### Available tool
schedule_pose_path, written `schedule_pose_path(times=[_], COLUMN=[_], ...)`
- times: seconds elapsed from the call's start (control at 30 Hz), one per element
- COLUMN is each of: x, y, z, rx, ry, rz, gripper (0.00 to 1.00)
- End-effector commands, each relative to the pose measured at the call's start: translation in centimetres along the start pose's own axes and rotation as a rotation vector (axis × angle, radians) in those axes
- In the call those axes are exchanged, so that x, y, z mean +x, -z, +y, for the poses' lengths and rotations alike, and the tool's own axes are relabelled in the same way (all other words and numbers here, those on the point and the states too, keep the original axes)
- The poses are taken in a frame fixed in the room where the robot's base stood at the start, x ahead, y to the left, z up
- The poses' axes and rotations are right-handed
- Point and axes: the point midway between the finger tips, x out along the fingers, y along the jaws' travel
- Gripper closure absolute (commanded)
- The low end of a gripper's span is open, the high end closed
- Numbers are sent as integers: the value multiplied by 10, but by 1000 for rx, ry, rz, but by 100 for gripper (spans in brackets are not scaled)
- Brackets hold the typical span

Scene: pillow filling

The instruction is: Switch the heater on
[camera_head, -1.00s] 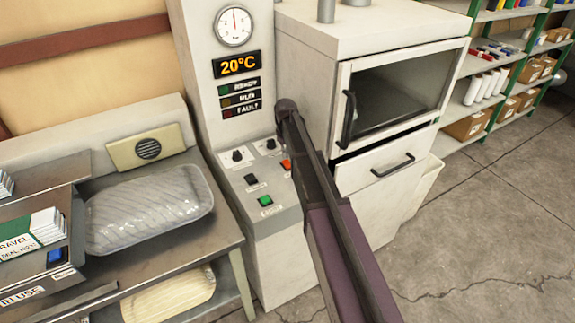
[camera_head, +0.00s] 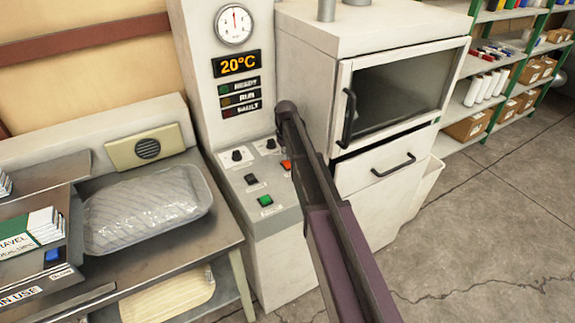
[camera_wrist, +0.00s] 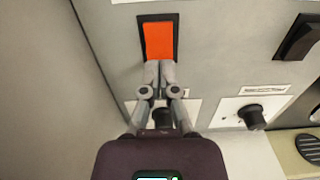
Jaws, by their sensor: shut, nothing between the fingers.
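The heater's control panel (camera_head: 262,215) stands below a lit 20°C display (camera_head: 237,64). It carries an orange-red rocker switch (camera_head: 286,165), a black switch (camera_head: 251,179), a green button (camera_head: 265,200) and two black knobs. The wrist view shows the orange switch (camera_wrist: 159,41) in a black frame, the black switch (camera_wrist: 298,38) to its right and a knob (camera_wrist: 252,117). My gripper (camera_wrist: 160,66) is shut and empty, its fingertips over the lower edge of the orange switch. I cannot tell whether they touch it. In the head view my arm hides the fingers.
A white cabinet oven (camera_head: 395,90) with a glass door and a drawer stands right of the panel. A metal bench (camera_head: 215,235) with a plastic-wrapped pillow (camera_head: 145,210) is on the left. A dial gauge (camera_head: 233,24) and three lamps sit above the panel. Open floor lies at right.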

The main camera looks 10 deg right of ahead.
Motion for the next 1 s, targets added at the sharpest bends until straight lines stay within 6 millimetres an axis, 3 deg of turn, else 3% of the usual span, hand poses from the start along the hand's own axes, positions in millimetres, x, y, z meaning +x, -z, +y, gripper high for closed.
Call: schedule_pose_path(times=[1.0], x=[11], y=[0], z=[1], rx=[1], ry=[0], rz=[0], gripper=[100])
